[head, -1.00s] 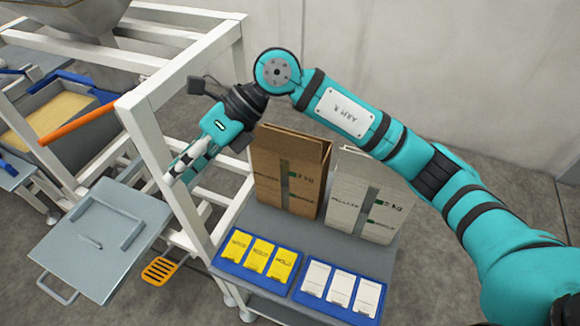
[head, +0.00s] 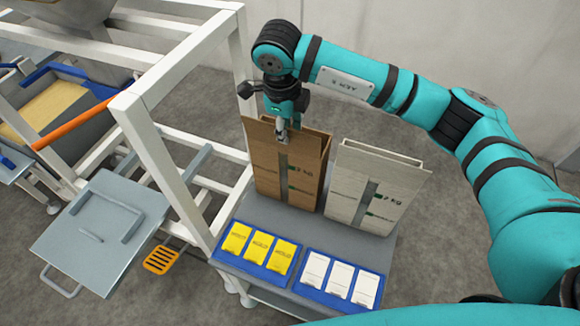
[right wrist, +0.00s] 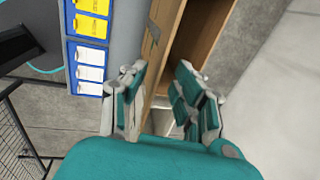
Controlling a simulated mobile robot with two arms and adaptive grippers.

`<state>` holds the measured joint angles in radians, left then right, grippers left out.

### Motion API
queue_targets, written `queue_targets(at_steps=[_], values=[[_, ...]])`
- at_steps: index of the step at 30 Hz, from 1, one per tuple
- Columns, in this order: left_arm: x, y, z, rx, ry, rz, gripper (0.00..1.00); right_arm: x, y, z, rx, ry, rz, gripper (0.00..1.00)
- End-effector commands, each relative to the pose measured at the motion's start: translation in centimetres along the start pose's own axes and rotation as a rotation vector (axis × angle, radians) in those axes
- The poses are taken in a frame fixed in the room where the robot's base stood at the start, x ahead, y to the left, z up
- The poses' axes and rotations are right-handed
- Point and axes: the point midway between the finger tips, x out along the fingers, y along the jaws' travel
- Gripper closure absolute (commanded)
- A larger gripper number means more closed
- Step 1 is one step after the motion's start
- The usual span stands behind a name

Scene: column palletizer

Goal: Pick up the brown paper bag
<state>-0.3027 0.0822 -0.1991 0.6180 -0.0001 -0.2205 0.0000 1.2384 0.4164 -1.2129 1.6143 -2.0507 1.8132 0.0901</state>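The brown paper bag (head: 290,177) stands upright on the grey table, its top open. My right gripper (head: 281,137) points down at the bag's top edge, near its middle. In the right wrist view the fingers of the right gripper (right wrist: 168,98) are spread, one on each side of a wall of the brown bag (right wrist: 162,50). A gap shows between the fingers and the wall, so the bag is not gripped. The bag's open inside shows on the right of that wall. My left gripper is not in view.
A white paper bag (head: 366,190) stands close to the right of the brown one. Blue trays with yellow packets (head: 260,247) and white packets (head: 339,280) lie in front on the table (head: 300,234). A white frame (head: 163,153) rises close on the left.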

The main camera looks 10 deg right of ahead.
Motion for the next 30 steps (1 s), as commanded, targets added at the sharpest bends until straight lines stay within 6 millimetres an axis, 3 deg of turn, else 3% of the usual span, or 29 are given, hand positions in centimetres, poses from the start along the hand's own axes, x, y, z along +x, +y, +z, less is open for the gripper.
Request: queue_targets(at_steps=[8, 16, 25, 30], values=[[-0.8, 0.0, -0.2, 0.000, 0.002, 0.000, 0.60, 2.0, 0.1, 0.1, 0.000, 0.002, 0.003, 0.70], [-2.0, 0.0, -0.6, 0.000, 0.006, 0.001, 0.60, 5.8, 0.4, 0.4, 0.000, 0.001, 0.002, 0.70], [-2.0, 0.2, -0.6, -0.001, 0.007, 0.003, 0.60, 6.5, 0.3, 0.5, 0.000, -0.001, 0.001, 0.70], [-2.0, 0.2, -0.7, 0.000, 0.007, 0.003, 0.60, 6.5, 0.3, 0.5, 0.000, -0.001, 0.001, 0.91]])
